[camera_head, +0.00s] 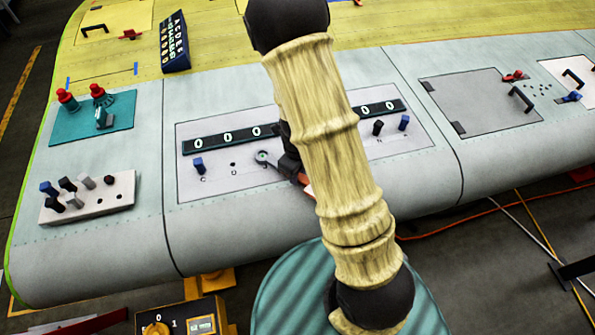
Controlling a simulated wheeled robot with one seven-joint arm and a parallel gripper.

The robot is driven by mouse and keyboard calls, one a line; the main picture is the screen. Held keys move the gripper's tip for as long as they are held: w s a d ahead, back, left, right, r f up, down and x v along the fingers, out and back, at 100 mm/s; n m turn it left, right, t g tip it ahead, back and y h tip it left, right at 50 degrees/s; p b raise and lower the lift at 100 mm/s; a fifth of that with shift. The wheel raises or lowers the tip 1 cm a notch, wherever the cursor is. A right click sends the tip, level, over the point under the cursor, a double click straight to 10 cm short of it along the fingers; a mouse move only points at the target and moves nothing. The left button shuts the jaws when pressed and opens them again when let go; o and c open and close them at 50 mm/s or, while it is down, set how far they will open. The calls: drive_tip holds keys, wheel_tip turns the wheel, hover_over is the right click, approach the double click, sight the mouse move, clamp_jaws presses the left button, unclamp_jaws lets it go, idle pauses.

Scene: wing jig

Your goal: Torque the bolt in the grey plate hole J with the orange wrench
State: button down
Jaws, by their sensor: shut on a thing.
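The grey plate (222,184) is set in the wing skin at the middle. A blue bolt (198,165) stands at its left. A black bolt (378,128) and another blue bolt (404,122) stand at its right. Small holes show between, and hole letters are too small to read surely, so I cannot tell which is J. My gripper (292,168) is over the plate's middle, partly hidden by my arm, shut on the orange wrench (304,182). The wrench's grey ring head (263,157) points left, near or over a hole; contact is unclear.
A dark strip with zeros (215,143) runs along the plate's back. A pale block with several bolts (98,204) and a teal mat with red-topped items (75,128) lie left. A hatch panel (470,100) is right. A control box (180,318) stands below the wing edge.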

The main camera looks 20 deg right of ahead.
drive_tip(key=shift+r+p, duration=3.45)
drive_tip(key=shift+r, duration=0.05)
drive_tip(key=shift+w+f, duration=0.1)
drive_tip(key=shift+f, duration=0.05)
